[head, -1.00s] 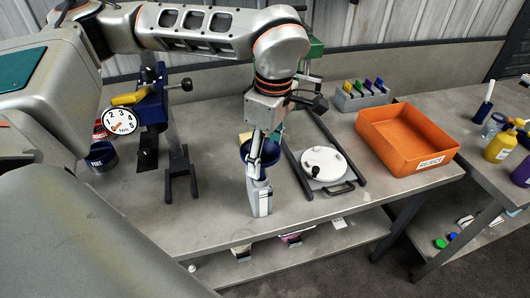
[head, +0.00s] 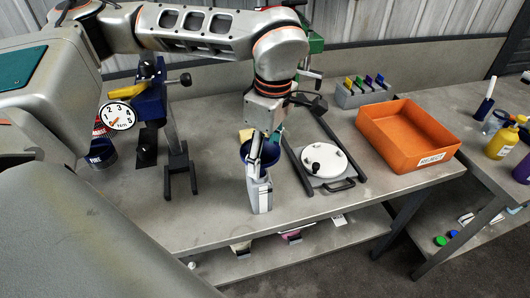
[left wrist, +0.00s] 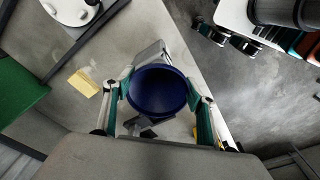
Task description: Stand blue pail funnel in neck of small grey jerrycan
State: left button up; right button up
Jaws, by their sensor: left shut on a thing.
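The blue pail funnel (head: 271,153) is between the fingers of my left gripper (head: 256,157), which is shut on it. The left wrist view shows the funnel's round open bowl (left wrist: 158,92) facing the camera, with a finger of my left gripper (left wrist: 160,88) on each side. The small grey jerrycan (head: 261,196) stands upright on the bench near its front edge, directly below the funnel. A pale corner of the jerrycan (left wrist: 151,52) shows past the bowl in the left wrist view. The spout and the neck are hidden, so I cannot tell whether they meet. My right gripper is out of view.
A white round lid (head: 324,160) on a dark-railed frame stands just right of the jerrycan. An orange tray (head: 437,158) is farther right. A dark blue stand with a dial (head: 118,116) is to the left. A yellow block (head: 246,134) lies behind the funnel.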

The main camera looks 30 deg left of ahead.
pick_arm(q)
jog(key=shift+f, duration=0.4)
dwell(0.3)
jog(key=o, duration=1.1)
jog(key=shift+r, duration=0.1)
jog(key=r, duration=0.8)
jog(key=d+r, duration=0.1)
jog(key=r, duration=0.2)
jog(key=shift+r, duration=0.4)
